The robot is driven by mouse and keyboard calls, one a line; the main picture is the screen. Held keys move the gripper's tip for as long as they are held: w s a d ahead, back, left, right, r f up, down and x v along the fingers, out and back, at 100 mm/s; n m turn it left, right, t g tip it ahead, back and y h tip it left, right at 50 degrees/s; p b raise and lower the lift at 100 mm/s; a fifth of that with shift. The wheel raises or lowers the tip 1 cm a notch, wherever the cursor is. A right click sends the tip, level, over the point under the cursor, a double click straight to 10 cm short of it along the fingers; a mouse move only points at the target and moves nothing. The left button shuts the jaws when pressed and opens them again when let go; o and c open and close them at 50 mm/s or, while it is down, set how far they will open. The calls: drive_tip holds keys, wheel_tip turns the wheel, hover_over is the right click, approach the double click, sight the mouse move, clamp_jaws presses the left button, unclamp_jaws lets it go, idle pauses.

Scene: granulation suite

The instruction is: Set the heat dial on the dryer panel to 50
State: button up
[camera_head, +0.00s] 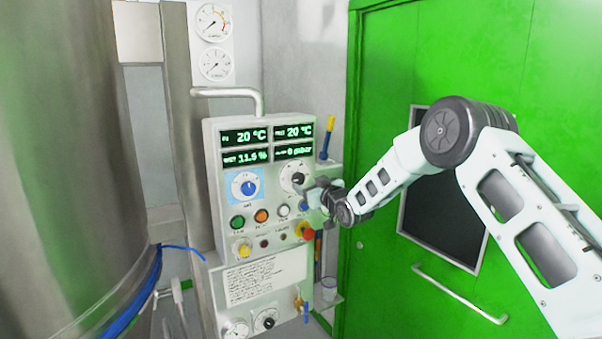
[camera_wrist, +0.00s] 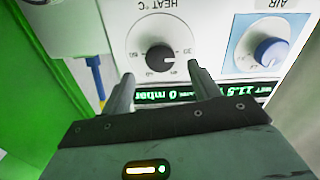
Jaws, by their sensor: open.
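The dryer panel (camera_head: 211,196) is a pale upright box with displays, dials and buttons. The heat dial (camera_head: 294,178) is a black knob on a round scale at its upper right. In the wrist view the panel is upside down and the heat dial (camera_wrist: 160,58), labelled HEAT °C, lies just beyond my fingertips (camera_wrist: 160,76). My gripper (camera_head: 316,194) is open, its fingers spread to either side of the dial's line; I cannot tell whether they touch the panel. The dial's exact setting is too small to read surely. The displays (camera_head: 267,144) show 20 °C twice.
A blue air dial (camera_head: 244,186) sits left of the heat dial. Below are coloured buttons and a red knob (camera_head: 307,233). A steel vessel (camera_head: 65,170) stands at left and a green door (camera_head: 375,100) at right. A blue-and-yellow tool (camera_head: 327,138) hangs beside the panel.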

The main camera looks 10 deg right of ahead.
sight(300, 179)
drive_tip(key=shift+p+x, duration=0.95)
drive_tip(key=shift+x, duration=1.5)
drive_tip(key=c, duration=1)
